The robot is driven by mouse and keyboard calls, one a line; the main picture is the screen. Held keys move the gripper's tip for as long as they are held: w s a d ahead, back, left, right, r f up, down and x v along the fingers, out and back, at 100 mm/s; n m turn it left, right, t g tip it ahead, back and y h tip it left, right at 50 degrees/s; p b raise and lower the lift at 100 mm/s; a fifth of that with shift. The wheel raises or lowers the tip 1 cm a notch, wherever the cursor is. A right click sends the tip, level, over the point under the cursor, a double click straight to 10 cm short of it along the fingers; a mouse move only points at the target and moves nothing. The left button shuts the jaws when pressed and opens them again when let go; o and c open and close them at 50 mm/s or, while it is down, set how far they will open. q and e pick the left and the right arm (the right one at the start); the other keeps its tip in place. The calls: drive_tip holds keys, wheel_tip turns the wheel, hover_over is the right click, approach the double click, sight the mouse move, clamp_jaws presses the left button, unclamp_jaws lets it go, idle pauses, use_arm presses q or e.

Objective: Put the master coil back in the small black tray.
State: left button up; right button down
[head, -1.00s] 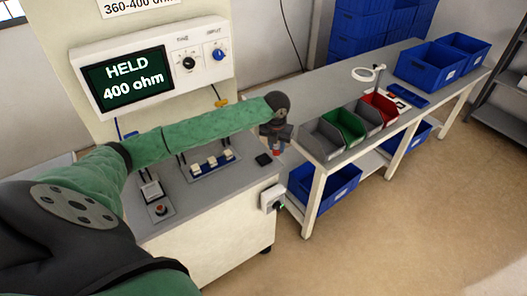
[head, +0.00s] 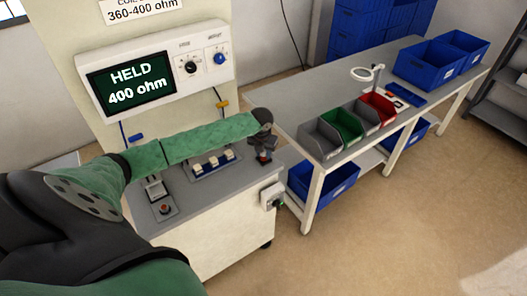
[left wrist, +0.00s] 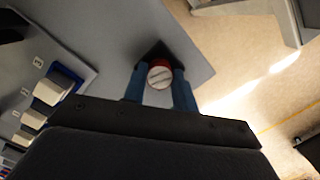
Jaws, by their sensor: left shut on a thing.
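My left gripper (head: 263,154) is shut on the master coil, above the back right corner of the bench top. In the left wrist view the coil (left wrist: 160,74) is a red piece with a silvery, slotted round end, held between the two blue fingers. The small black tray (left wrist: 155,50) shows as a dark corner just behind the coil. The coil lines up over the tray, but I cannot tell whether it touches it. In the head view the gripper mostly hides coil and tray. My right gripper is not in view.
The test bench (head: 215,205) carries a display (head: 130,84) reading HELD 400 ohm. A rack of several pale coils (head: 213,162) stands left of the gripper. A side table with grey, green and red bins (head: 342,125) stands to the right.

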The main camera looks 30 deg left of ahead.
sight(262, 157)
use_arm(q)
drive_tip(key=shift+f, duration=0.1)
drive_tip(key=o, duration=1.1)
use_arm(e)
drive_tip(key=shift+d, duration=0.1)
